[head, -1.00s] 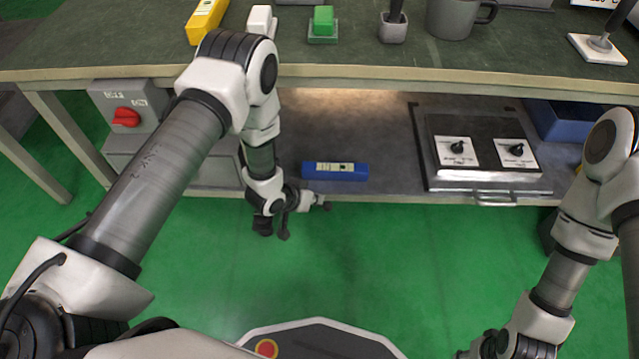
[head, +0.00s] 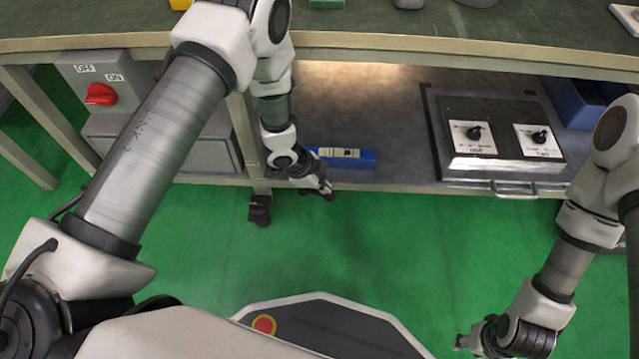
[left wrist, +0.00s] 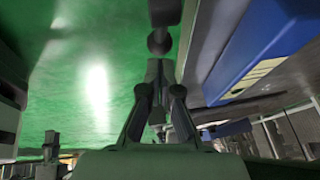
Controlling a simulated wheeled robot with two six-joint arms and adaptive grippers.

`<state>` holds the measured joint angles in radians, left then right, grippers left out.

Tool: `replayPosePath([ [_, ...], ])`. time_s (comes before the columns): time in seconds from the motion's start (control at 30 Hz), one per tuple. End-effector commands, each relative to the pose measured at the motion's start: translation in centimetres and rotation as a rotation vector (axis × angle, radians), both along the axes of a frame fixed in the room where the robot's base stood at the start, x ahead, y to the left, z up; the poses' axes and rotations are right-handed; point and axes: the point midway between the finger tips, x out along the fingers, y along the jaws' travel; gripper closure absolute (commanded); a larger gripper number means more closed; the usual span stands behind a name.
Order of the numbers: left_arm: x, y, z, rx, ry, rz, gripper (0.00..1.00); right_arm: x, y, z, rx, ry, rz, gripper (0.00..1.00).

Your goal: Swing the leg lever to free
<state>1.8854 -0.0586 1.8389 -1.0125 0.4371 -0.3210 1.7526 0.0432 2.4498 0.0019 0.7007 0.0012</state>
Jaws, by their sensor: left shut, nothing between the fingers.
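The table leg (head: 259,180) ends in a dark foot or caster (head: 260,209) under the lower shelf's front edge. I cannot make out a separate lever on it in the head view. My left gripper (head: 328,192) is shut and empty, just right of the foot and apart from it, near the shelf edge. In the left wrist view its fingers (left wrist: 160,92) show close together. A dark part with a round end (left wrist: 160,40) lies beyond them; I cannot tell whether it is the lever. My right gripper (head: 464,343) is at the lower right, away from the table, its jaws unclear.
A blue box with a label (head: 345,157) lies on the shelf beside my left gripper; it also shows in the left wrist view (left wrist: 265,45). A panel with two knobs (head: 500,140) and a handle is to the right. A red switch (head: 101,94) is left. The green floor in front is clear.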

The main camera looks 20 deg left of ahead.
Motion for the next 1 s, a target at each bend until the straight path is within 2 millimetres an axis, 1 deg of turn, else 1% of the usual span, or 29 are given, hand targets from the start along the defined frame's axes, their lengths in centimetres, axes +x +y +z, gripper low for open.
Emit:
replayPosePath([
  [0.03, 0.1, 0.3, -1.3, 0.0, -0.001, 0.001, 1.0, 0.0, 0.0, -1.1, 0.0, -0.001, -0.001, 0.6],
  [0.1, 0.1, 0.6, -1.7, -0.001, 0.0, 0.0, 1.0, 0.1, 0.0, -1.4, 0.0, -0.002, -0.002, 0.6],
  [0.47, 0.2, 0.8, -1.8, -0.001, 0.0, 0.0, 1.0, 0.1, 0.0, -1.4, 0.0, -0.003, -0.003, 0.6],
  [0.57, 0.2, 0.8, -1.8, 0.017, 0.005, -0.001, 1.0, 0.1, 0.0, -0.8, 0.0, -0.002, -0.003, 0.6],
  [0.67, 0.2, 1.0, -2.3, 0.071, 0.021, -0.001, 1.0, 0.0, 0.0, 0.6, 0.0, -0.001, -0.001, 0.6],
  [0.73, 0.2, 1.0, -2.5, 0.077, 0.024, 0.0, 1.0, 0.0, 0.0, 1.3, 0.0, 0.0, 0.001, 0.6],
  [0.87, 0.3, 1.0, -3.2, 0.075, 0.022, 0.001, 1.0, 0.0, 0.0, 1.2, 0.0, 0.001, 0.002, 0.6],
  [1.0, 0.3, 1.0, -3.2, 0.075, 0.022, 0.001, 1.0, -0.1, 0.0, 1.1, 0.0, 0.001, 0.002, 0.6],
])
